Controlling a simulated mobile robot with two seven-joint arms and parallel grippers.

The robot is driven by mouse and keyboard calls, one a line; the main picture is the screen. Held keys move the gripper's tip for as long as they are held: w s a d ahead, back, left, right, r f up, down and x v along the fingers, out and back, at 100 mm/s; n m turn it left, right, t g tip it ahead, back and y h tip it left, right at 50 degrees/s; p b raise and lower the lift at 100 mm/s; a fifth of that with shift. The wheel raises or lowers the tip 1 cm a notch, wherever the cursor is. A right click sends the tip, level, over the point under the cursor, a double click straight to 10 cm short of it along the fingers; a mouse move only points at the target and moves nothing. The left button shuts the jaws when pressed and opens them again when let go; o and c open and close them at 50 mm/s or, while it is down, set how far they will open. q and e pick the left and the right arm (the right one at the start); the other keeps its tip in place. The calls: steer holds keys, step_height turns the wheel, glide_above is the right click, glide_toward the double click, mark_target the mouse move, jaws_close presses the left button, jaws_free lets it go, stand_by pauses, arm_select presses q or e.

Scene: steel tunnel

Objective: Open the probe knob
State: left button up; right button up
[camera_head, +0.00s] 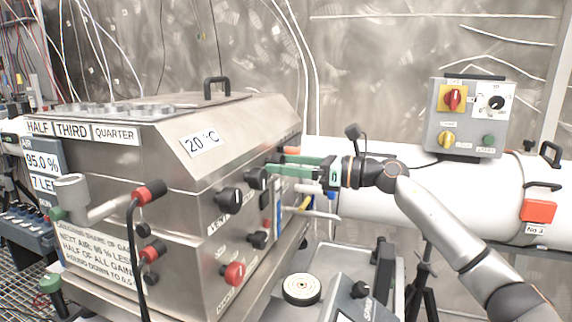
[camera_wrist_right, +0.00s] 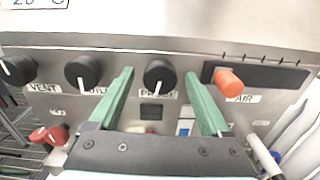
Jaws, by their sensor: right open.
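The probe knob (camera_wrist_right: 159,74) is a round black knob with a white pointer line on the steel front panel. In the right wrist view its pointer points down, and its label below is partly covered. My right gripper (camera_wrist_right: 159,80) has its two green fingers open, one on each side of the knob, with visible gaps to it. I cannot tell how far the fingertips are from the panel. In the head view the right gripper (camera_head: 270,167) reaches the panel from the right, and its fingers largely hide the probe knob. My left gripper is not in view.
The outlet knob (camera_wrist_right: 84,73) and vent knob (camera_wrist_right: 17,70) sit left of the probe knob. An orange air slider knob (camera_wrist_right: 228,80) sits close to its right. Red knobs (camera_head: 234,273) are lower on the steel box (camera_head: 150,160). A grey control box (camera_head: 466,116) stands behind my right arm.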

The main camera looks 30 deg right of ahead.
arm_select(q)
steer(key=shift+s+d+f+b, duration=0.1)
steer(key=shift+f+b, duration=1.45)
steer(key=shift+b, duration=0.6)
arm_select(e)
steer(key=v, duration=1.2)
steer(key=shift+s, duration=0.25)
steer(key=shift+d, duration=0.15)
